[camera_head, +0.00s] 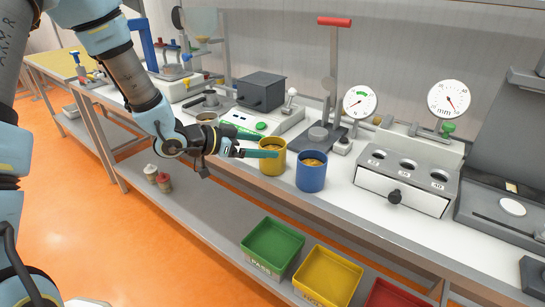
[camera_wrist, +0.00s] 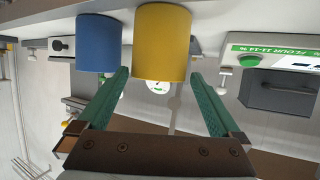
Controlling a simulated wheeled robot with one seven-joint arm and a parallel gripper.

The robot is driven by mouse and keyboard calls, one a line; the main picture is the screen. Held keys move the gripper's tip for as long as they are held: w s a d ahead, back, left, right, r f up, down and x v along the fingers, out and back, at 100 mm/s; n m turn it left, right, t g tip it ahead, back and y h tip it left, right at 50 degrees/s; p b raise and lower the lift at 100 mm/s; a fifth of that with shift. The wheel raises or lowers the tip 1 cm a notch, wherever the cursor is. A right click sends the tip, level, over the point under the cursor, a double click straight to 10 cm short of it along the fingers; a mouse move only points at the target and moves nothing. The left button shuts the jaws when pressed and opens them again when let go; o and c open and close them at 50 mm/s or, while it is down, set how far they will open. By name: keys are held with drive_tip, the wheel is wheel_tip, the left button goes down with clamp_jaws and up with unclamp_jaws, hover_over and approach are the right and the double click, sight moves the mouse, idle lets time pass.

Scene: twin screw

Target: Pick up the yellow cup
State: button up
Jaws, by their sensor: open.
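The yellow cup (camera_head: 272,163) stands upright on the bench near its front edge, with brownish contents showing inside. My gripper (camera_head: 268,146) is at the cup's left, its green fingers open and level with the upper part of the cup. One finger crosses in front of the cup; the other is towards its far side. In the wrist view the yellow cup (camera_wrist: 162,42) lies between the lines of the two fingertips (camera_wrist: 159,75), which reach its near edge. That view looks upside down. I cannot tell whether either finger touches the cup.
A blue cup (camera_head: 311,172) stands close to the right of the yellow cup, and one finger is near it in the wrist view (camera_wrist: 98,43). Behind are a red-handled press (camera_head: 333,80) and a green-marked device (camera_head: 243,122). Coloured bins (camera_head: 272,246) sit on the lower shelf.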

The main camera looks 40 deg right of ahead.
sight(280, 146)
drive_tip(key=shift+x, duration=0.9)
drive_tip(key=p+x, duration=0.3)
drive_tip(key=x, duration=0.1)
drive_tip(key=shift+s+d, duration=0.15)
drive_tip(key=shift+d, duration=0.1)
drive_tip(key=shift+d+f, duration=0.25)
drive_tip(key=shift+d, duration=0.1)
drive_tip(key=c, duration=1.3)
